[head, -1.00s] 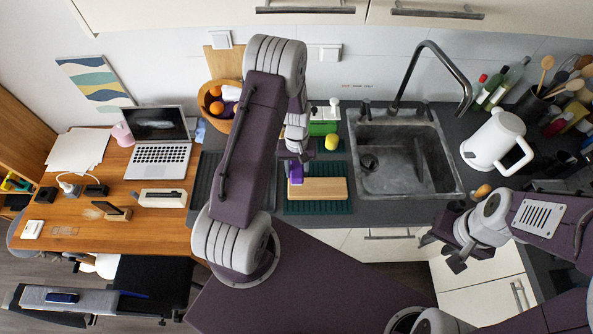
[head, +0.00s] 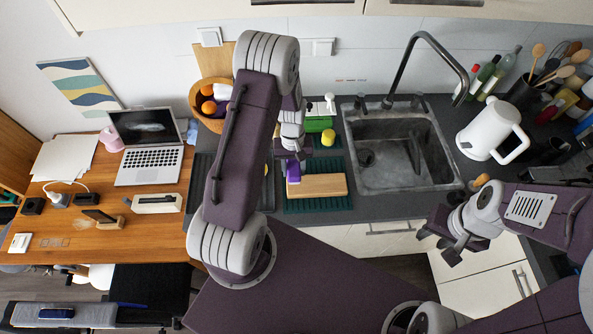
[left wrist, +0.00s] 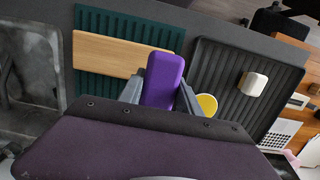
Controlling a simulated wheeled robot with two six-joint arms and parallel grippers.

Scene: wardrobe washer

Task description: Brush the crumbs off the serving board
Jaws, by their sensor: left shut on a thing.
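The wooden serving board (head: 320,185) lies on a dark green ribbed mat (head: 318,203) on the counter, left of the sink. It also shows in the left wrist view (left wrist: 115,53). My left gripper (head: 292,155) is shut on a purple block-shaped brush (head: 293,172), also seen between the fingers in the left wrist view (left wrist: 163,82). The brush is at the board's left end, overlapping it in view; I cannot tell whether it touches. No crumbs can be made out at this size. My right gripper (head: 440,246) is open and empty before the counter's front edge.
The sink (head: 395,150) with its tall tap is right of the board. A yellow cup or sponge (head: 328,137) and a green item stand behind it. A dark ribbed tray (left wrist: 232,62) holding a white block (left wrist: 253,84) lies beside the mat. A white kettle (head: 490,130) stands right.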

